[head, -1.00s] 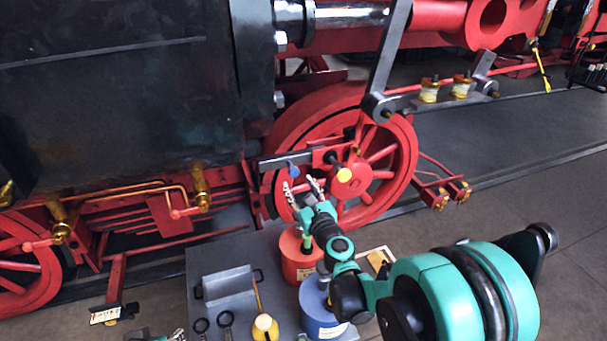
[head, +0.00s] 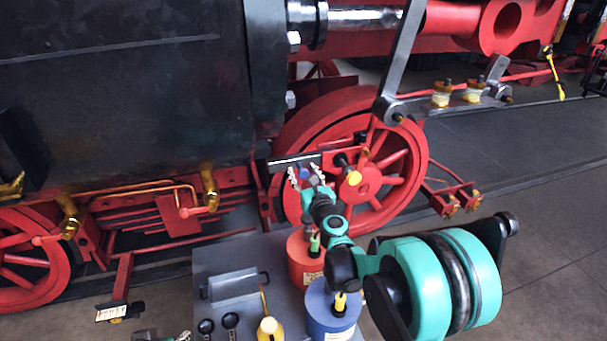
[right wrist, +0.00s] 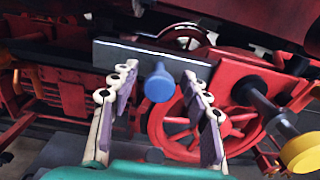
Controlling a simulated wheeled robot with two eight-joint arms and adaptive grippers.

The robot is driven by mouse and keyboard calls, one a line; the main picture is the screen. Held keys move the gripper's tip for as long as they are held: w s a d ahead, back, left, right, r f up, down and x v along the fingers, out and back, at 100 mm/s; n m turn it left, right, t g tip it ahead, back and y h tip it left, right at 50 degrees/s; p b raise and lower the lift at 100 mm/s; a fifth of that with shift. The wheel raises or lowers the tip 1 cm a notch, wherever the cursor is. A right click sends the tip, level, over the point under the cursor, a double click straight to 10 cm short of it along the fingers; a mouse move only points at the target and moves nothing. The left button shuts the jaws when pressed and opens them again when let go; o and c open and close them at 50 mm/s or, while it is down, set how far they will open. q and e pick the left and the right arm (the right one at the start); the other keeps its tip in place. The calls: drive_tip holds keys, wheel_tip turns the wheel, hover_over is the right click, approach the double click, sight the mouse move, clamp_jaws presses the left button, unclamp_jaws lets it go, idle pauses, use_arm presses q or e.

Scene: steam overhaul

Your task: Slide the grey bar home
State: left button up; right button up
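The grey bar (head: 285,162) is a flat plate lying level in front of the red wheel, its right end at a red bracket (head: 333,158). It also shows in the right wrist view (right wrist: 112,60). A blue knob (right wrist: 159,84) sticks out from its face. My right gripper (head: 305,173) is open, with one finger on each side of the knob. In the right wrist view the fingers (right wrist: 160,80) stand apart with gaps to the knob. Part of what seems my left gripper (head: 182,337) shows at the bottom edge of the head view; its opening is unclear.
A yellow knob (head: 354,178) on a dark shaft sits right of the bar. Below is a grey bench (head: 215,262) with a red can (head: 303,262), a blue can (head: 330,318) and a yellow oiler (head: 269,330). The dark locomotive body (head: 120,100) stands above left.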

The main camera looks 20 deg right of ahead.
sight(309, 162)
clamp_jaws()
drive_tip(key=shift+d, duration=1.75)
drive_tip(key=shift+o, duration=0.2)
unclamp_jaws()
drive_tip(key=shift+o, duration=0.8)
drive_tip(key=shift+d, duration=0.15)
drive_tip(key=s, duration=1.2)
drive_tip(key=shift+d, duration=0.15)
